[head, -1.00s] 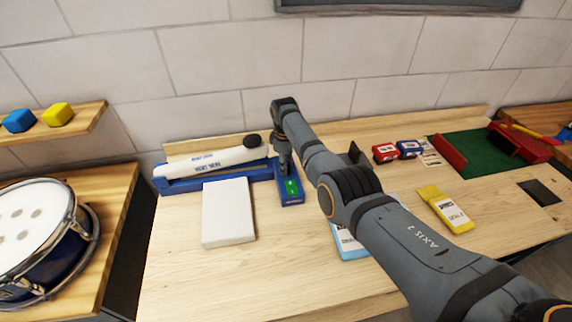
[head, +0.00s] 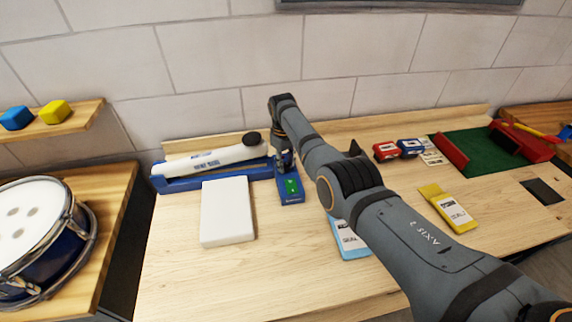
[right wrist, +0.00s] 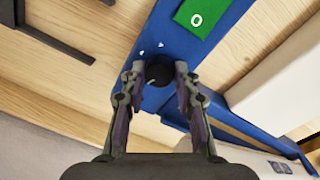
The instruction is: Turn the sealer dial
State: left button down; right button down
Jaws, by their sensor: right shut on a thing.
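The heat sealer has a blue base (head: 175,184) and a long white top arm (head: 205,160) with a black knob at its right end. Its blue control box carries a green display (head: 292,187), which reads 0 in the right wrist view (right wrist: 196,19). The sealer dial (right wrist: 158,70) is a small round black knob with a pale pointer line, and small white marks lie beside it. My right gripper (right wrist: 158,74) is shut on the dial, one finger on each side. In the head view this gripper (head: 284,163) points down at the box and hides the dial. My left gripper is out of view.
A white block (head: 228,210) lies in front of the sealer. A light blue packet (head: 350,240) is partly under my right arm. A yellow packet (head: 449,208), small red and blue boxes and a green mat (head: 480,152) lie to the right. A drum (head: 40,235) stands left.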

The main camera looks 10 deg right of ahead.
jog(key=m+b, duration=0.2)
jog(key=m, duration=0.1)
jog(key=shift+f+m, duration=0.15)
jog(key=shift+m, duration=0.25)
jog(key=m+b, duration=0.2)
jog(key=m, duration=0.1)
jog(key=shift+w+m+b, duration=0.1)
jog(key=shift+m+b, duration=0.2)
jog(key=m+b, duration=0.5)
jog(key=b, duration=0.2)
jog(key=shift+f+g, duration=0.15)
jog(key=shift+g, duration=0.15)
jog(key=shift+r+m+b, duration=0.25)
jog(key=shift+m+b, duration=0.45)
jog(key=shift+b, duration=0.4)
jog(key=c, duration=1)
grip_release()
